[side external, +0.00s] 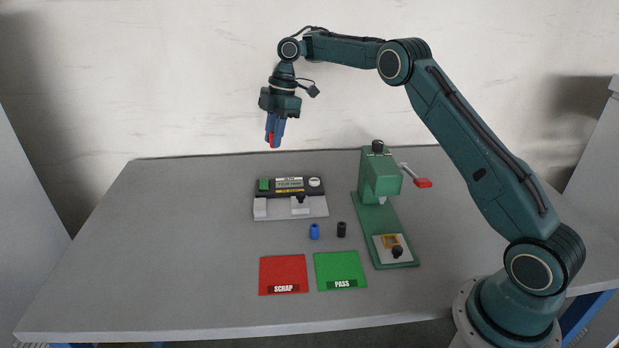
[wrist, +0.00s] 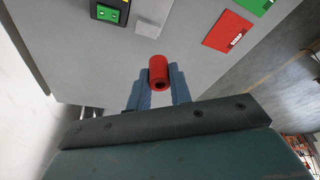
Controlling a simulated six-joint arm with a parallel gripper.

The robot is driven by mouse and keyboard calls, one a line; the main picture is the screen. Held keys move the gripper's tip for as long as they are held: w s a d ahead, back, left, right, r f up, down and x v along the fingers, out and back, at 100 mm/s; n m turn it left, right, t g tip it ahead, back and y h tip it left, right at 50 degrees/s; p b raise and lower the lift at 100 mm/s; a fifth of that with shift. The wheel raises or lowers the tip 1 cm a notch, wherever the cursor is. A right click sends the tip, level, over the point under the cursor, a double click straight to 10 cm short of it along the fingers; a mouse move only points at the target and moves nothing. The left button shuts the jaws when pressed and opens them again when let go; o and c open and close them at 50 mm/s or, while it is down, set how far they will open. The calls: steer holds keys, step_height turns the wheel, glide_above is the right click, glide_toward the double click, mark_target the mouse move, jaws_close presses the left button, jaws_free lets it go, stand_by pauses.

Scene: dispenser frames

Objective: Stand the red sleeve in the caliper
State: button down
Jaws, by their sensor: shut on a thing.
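My gripper (side external: 274,132) is raised high above the back of the table, up and to the left of the caliper. It is shut on the red sleeve (wrist: 158,72), which sits between the blue fingers in the wrist view. The sleeve's open end faces the wrist camera. In the side view only a thin red strip of the sleeve (side external: 272,140) shows between the fingers. The caliper (side external: 290,206) is a black and light grey gauge with a green button and a display, lying on the table. Part of it also shows in the wrist view (wrist: 148,27).
A green press (side external: 378,178) with a red-tipped lever stands right of the caliper. A blue sleeve (side external: 314,231) and a black sleeve (side external: 341,229) stand in front. A red SCRAP mat (side external: 283,270) and green PASS mat (side external: 340,266) lie nearer. The table's left side is clear.

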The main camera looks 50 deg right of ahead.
mark_target(276, 211)
steer(key=shift+f, duration=0.15)
steer(key=shift+a+f, duration=0.1)
steer(key=shift+f, duration=0.25)
step_height(276, 211, down, 19)
stand_by(1.0)
steer(key=shift+f, duration=0.1)
steer(key=c, duration=1.3)
jaws_free()
steer(key=shift+v, duration=6.2)
